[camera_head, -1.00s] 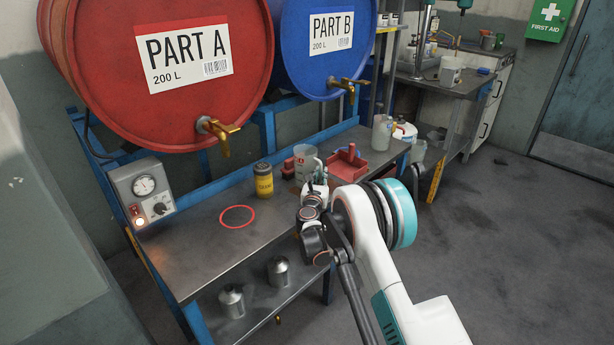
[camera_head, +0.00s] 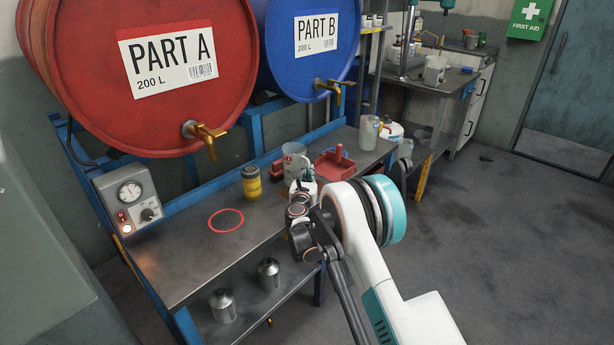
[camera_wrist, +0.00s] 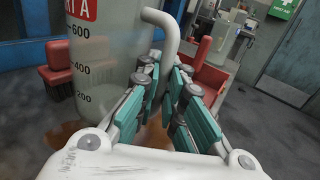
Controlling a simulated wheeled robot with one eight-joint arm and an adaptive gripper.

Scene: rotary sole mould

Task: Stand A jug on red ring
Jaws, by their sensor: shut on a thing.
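The A jug (camera_head: 293,158) is a translucent measuring jug with a red label, upright over the right part of the bench. In the wrist view the jug (camera_wrist: 105,65) fills the left half, and its pale handle (camera_wrist: 168,32) curves down between my fingers. My gripper (camera_head: 303,182) is at the jug's near side, shut on the handle; its teal pads show in the wrist view (camera_wrist: 163,90). A gap between the jug's base and the bench cannot be made out. The red ring (camera_head: 226,232) is on the bare bench to the left and is empty.
A yellow can (camera_head: 252,183) stands between ring and jug. A red tray (camera_head: 332,172) lies right of the jug. A gauge box (camera_head: 128,200) stands at the bench's left end. The red PART A drum's brass tap (camera_head: 206,135) hangs above the bench behind the ring.

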